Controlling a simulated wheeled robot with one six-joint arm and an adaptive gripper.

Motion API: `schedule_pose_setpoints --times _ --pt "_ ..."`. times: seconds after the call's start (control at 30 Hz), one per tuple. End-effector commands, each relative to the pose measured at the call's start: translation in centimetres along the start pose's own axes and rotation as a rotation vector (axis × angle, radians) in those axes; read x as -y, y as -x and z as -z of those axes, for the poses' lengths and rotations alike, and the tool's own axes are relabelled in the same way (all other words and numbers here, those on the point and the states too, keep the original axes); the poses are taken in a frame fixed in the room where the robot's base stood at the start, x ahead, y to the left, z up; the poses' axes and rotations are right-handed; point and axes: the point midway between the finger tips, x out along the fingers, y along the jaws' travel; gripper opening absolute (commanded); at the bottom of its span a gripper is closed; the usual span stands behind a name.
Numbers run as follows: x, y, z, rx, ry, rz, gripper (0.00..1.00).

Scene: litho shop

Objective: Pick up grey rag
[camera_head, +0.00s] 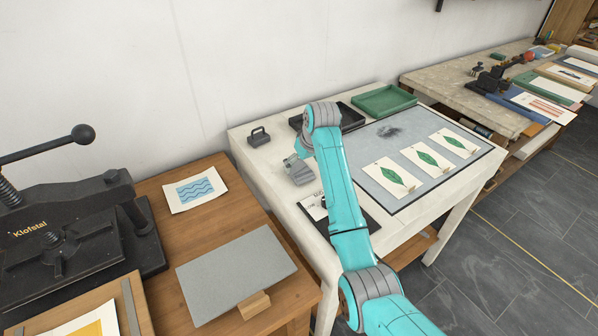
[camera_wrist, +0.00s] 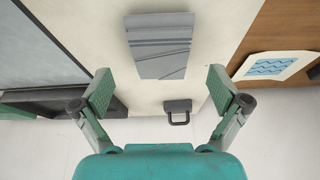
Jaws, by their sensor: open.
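The grey rag (camera_wrist: 160,45) lies folded on the pale table top in the wrist view, with creased stripes across it. In the head view the grey rag (camera_head: 302,177) lies near the table's left side, beside my arm. My gripper (camera_wrist: 161,90) is open and empty, its two green-padded fingers spread wide. The rag appears beyond the fingertips in the wrist view, roughly centred between them. In the head view my gripper (camera_head: 293,160) is partly hidden by my arm and shows close to the rag; the exact gap cannot be told.
A black handled block (camera_head: 259,137) stands near the rag. A dark tray (camera_head: 351,117), a green tray (camera_head: 385,101) and a grey mat (camera_head: 370,145) with leaf prints share the table. A wooden table (camera_head: 235,220) with a wave print (camera_head: 195,190) and a press (camera_head: 70,225) stand left.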

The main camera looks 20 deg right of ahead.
Motion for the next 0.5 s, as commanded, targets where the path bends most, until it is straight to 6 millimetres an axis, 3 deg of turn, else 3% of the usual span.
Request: schedule_pose_setpoints --times 0.2,0.5 --pt "0.1 -2.9 0.0 0.002 0.000 0.001 0.98" --pt "0.1 -3.6 0.0 0.000 0.001 0.000 0.98"
